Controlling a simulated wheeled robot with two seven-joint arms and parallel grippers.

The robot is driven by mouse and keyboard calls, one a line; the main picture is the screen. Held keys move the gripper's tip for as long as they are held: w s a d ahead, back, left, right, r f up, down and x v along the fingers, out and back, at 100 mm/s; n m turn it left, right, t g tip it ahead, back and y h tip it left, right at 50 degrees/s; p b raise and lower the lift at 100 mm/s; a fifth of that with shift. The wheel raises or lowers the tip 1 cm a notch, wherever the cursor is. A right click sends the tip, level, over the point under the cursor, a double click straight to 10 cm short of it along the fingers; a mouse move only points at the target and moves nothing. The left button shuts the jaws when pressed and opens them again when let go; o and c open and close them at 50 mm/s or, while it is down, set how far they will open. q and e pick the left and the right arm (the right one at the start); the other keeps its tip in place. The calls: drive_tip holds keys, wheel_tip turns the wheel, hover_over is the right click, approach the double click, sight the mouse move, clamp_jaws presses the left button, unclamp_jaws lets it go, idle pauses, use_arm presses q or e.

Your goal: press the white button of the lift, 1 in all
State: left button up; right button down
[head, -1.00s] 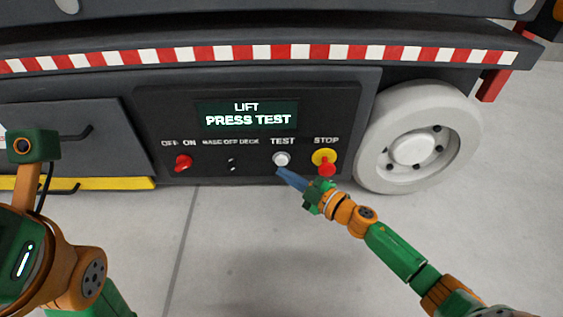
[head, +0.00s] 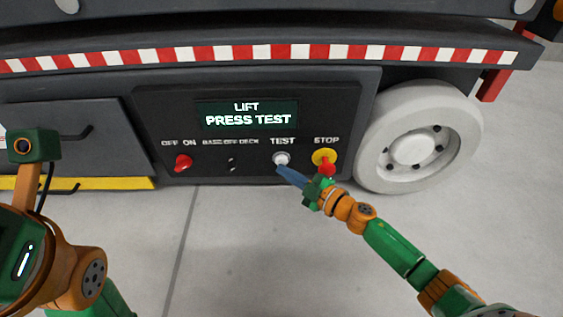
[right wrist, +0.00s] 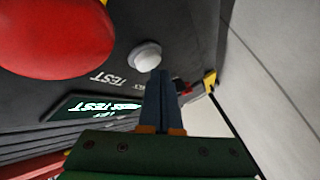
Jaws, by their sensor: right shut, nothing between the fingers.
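The white button (head: 281,158) sits under the TEST label on the dark lift panel (head: 350,105). The screen above reads LIFT, PRESS TEST. My right gripper (head: 280,169) is shut and empty, its blue fingers pointing up and left at the button from just below. In the right wrist view the white button (right wrist: 145,55) stands right by the tips of the shut fingers (right wrist: 161,75). I cannot tell whether they touch it. My left arm shows at the left edge of the head view, but I make out no gripper on it.
A red STOP knob on a yellow base (head: 323,158) is close to the right of the button and above my right gripper. A red OFF/ON switch (head: 183,162) is further left. A white wheel (head: 418,140) stands right of the panel. The grey floor (head: 240,240) is clear.

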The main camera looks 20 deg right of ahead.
drive_tip(key=shift+w+d, duration=0.15)
drive_tip(key=shift+w, duration=0.35)
idle(0.3)
idle(0.4)
drive_tip(key=shift+s+a+p, duration=0.25)
drive_tip(key=shift+s+p, duration=0.15)
drive_tip(key=shift+s, duration=0.5)
drive_tip(key=s+p, duration=0.1)
drive_tip(key=s, duration=0.1)
drive_tip(key=s+a+p, duration=0.1)
drive_tip(key=s, duration=0.1)
drive_tip(key=shift+s+a, duration=0.2)
drive_tip(key=shift+s, duration=0.2)
